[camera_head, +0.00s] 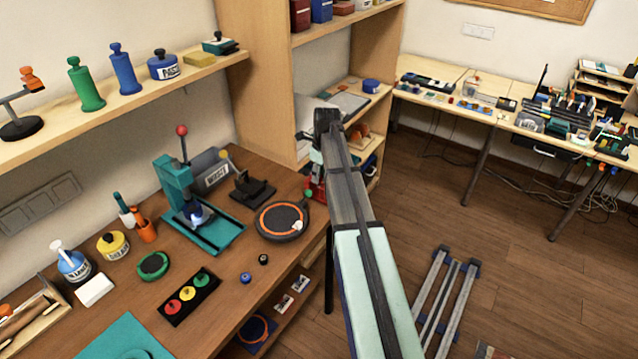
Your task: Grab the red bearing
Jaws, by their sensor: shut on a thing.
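My arm crosses the middle of the view, from the bottom edge up to a dark joint, and hides what lies behind it. I cannot make out my gripper's fingers. I cannot identify the red bearing either. A small blue round part (246,278) and a small black round part (263,259) lie on the wooden workbench (225,315), near its right edge. Red parts (317,188) show beside my arm at the bench's far right corner, partly covered; I cannot tell what they belong to.
A teal press (176,190), an orange-ringed round pad (281,221) and a black tray (205,294) with red, yellow and green discs stand on the bench. A shelf (130,100) runs above. Metal rails (428,290) lie on the floor at right.

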